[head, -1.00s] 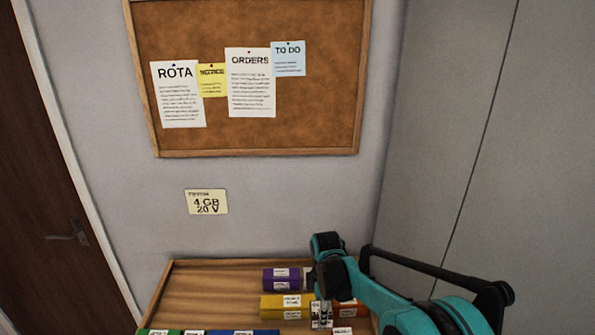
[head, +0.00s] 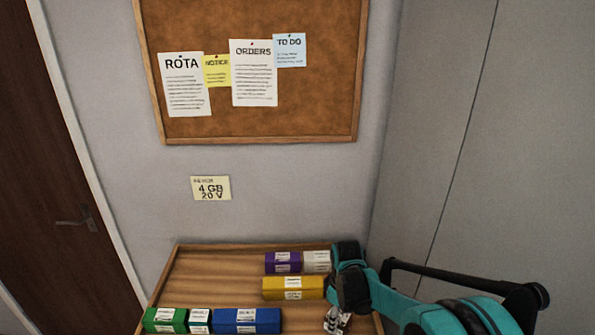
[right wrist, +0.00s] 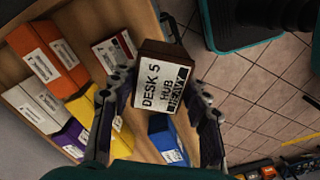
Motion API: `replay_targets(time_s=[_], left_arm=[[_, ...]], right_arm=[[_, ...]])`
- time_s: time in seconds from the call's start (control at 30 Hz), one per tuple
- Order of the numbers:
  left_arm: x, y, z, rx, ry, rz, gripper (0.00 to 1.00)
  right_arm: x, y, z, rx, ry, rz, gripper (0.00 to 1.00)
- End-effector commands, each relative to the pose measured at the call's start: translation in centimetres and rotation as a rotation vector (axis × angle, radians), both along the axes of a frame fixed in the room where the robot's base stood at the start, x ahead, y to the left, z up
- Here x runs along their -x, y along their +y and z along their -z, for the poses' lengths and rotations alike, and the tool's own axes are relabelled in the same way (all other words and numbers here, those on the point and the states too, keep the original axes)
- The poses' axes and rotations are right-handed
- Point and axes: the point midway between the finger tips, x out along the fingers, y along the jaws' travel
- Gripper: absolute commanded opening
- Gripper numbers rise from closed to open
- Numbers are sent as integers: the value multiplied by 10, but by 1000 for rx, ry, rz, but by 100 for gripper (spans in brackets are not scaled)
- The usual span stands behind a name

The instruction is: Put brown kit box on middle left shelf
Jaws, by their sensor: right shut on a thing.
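The brown kit box (right wrist: 158,90) shows in the right wrist view, with a white label reading "DESK 5 HUB HEAVY". My right gripper (right wrist: 160,98) is shut on it, one finger on each side. It looks held above the wooden surface. In the head view my right gripper (head: 336,320) is at the bottom, over the right part of the wooden tabletop (head: 205,275); the brown box cannot be made out there. The middle left shelf cannot be identified in either view. My left gripper is not in view.
Purple (head: 283,262), white (head: 316,261), yellow (head: 293,288), blue (head: 246,320) and green (head: 166,319) boxes stand on the tabletop. Orange (right wrist: 62,55) and red (right wrist: 115,50) boxes show in the wrist view. A grey panel (head: 440,130) rises at right. The tabletop's back left is clear.

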Motion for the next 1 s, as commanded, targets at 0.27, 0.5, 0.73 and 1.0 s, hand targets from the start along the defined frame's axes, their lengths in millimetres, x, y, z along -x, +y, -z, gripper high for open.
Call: replay_targets(time_s=[0.27, 0.5, 0.73, 1.0], left_arm=[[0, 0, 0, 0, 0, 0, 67], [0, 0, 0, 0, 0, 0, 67], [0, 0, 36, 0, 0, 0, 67], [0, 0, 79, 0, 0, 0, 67]], right_arm=[[40, -39, 15, -1, 0, 561, 8], [69, -61, 24, -1, 0, 948, 8], [73, -63, 62, -1, 0, 1014, 8], [73, -63, 105, -1, 0, 1012, 8]])
